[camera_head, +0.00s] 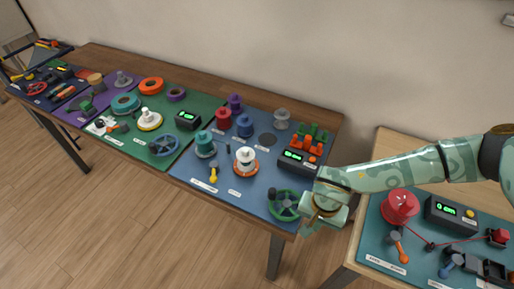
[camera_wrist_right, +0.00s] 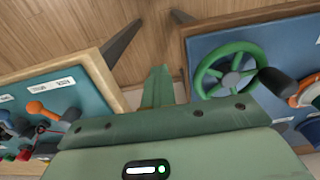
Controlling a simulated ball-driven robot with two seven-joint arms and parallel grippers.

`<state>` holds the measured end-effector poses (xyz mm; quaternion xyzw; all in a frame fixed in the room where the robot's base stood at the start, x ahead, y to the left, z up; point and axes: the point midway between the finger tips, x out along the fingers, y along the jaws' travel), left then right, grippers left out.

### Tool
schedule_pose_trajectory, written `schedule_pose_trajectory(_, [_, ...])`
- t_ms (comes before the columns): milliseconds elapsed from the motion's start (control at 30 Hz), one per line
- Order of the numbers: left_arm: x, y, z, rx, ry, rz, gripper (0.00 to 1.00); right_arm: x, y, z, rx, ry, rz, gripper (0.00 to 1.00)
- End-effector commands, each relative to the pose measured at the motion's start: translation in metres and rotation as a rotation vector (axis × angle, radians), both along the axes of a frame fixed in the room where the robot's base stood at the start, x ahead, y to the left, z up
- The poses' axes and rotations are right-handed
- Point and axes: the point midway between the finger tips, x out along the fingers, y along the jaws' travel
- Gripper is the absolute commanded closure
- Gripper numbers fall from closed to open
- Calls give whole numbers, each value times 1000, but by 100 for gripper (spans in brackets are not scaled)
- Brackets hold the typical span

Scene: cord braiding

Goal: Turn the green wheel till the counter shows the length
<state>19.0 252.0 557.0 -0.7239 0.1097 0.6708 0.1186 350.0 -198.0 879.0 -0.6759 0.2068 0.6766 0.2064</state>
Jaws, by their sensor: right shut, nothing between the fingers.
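The green wheel (camera_head: 284,205) lies at the front right corner of the blue mat, with a dark crank knob (camera_head: 272,192) on its rim. In the right wrist view the wheel (camera_wrist_right: 207,72) shows its spokes and hub, with the dark knob (camera_wrist_right: 278,85) at its right. My right gripper (camera_head: 308,228) is shut and empty, just right of the wheel and apart from it; its fingers (camera_wrist_right: 158,86) show over the gap between the tables. The black counter (camera_head: 297,162) behind the wheel has a lit green display, too small to read. My left gripper is not in view.
Orange pegs (camera_head: 306,144), spools and a white-topped orange reel (camera_head: 245,160) share the blue mat. A second table at right carries a red spool (camera_head: 400,206) and another counter (camera_head: 452,214). A floor gap separates the tables.

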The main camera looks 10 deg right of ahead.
Motion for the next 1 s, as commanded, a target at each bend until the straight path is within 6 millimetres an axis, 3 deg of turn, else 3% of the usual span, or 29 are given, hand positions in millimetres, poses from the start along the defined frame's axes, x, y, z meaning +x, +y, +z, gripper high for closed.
schedule_pose_trajectory(200, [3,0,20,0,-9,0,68,-19,23,3,1,0,3,100])
schedule_pose_trajectory(433, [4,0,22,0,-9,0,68,-21,52,1,0,0,2,100])
schedule_pose_trajectory(700, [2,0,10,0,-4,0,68,-1,81,-2,0,-2,-1,100])
schedule_pose_trajectory(1000, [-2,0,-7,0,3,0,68,36,88,-3,-1,-2,-1,100])
